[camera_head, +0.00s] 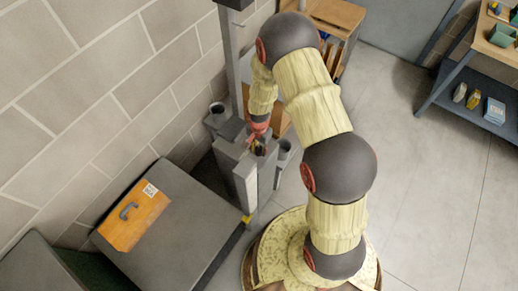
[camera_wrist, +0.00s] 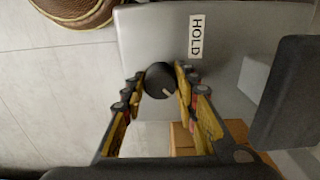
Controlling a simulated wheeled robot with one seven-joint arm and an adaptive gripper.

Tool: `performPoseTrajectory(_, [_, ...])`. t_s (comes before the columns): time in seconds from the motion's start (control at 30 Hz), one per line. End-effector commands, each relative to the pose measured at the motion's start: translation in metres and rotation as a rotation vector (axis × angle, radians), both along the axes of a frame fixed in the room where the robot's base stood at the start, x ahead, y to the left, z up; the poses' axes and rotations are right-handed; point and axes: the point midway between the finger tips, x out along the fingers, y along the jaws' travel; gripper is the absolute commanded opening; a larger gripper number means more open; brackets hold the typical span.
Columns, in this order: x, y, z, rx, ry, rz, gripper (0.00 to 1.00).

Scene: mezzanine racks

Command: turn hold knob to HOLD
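The hold knob (camera_wrist: 159,78) is round and black, on a grey panel (camera_wrist: 225,25) in the wrist view. Its pale pointer mark faces down and to the right, away from the white HOLD label (camera_wrist: 196,36) above and right of it. My gripper (camera_wrist: 160,80) has one finger on each side of the knob. The fingers are spread, with a narrow gap at the left; I cannot tell whether the right one touches. In the head view my gripper (camera_head: 257,144) is low over the grey post-like station (camera_head: 236,165), and the knob is hidden there.
A grey cabinet (camera_head: 190,235) with an orange panel (camera_head: 135,217) stands left of the station, by the block wall (camera_head: 90,90). A dark block (camera_wrist: 285,95) is close at the wrist view's right. A shelf rack (camera_head: 465,105) stands at far right. Floor (camera_head: 430,190) there is clear.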

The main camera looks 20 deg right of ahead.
Motion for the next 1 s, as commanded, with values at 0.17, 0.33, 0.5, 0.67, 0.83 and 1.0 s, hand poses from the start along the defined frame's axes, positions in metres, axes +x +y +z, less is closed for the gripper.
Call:
performPoseTrajectory(0.17, [0.0003,0.0001,0.0001,0.001,-0.001,0.000,0.16])
performPoseTrajectory(0.33, [0.0004,0.0001,0.0001,0.000,-0.001,0.000,0.06])
performPoseTrajectory(0.5, [0.0005,0.0001,0.0002,0.000,-0.001,0.004,0.04])
performPoseTrajectory(0.67, [0.0005,0.0002,0.0002,0.000,-0.001,0.036,0.04])
performPoseTrajectory(0.83, [0.0005,0.0003,0.0003,0.001,-0.001,0.118,0.04])
performPoseTrajectory(1.0, [0.0010,0.0003,0.0004,0.001,-0.002,0.252,0.04])
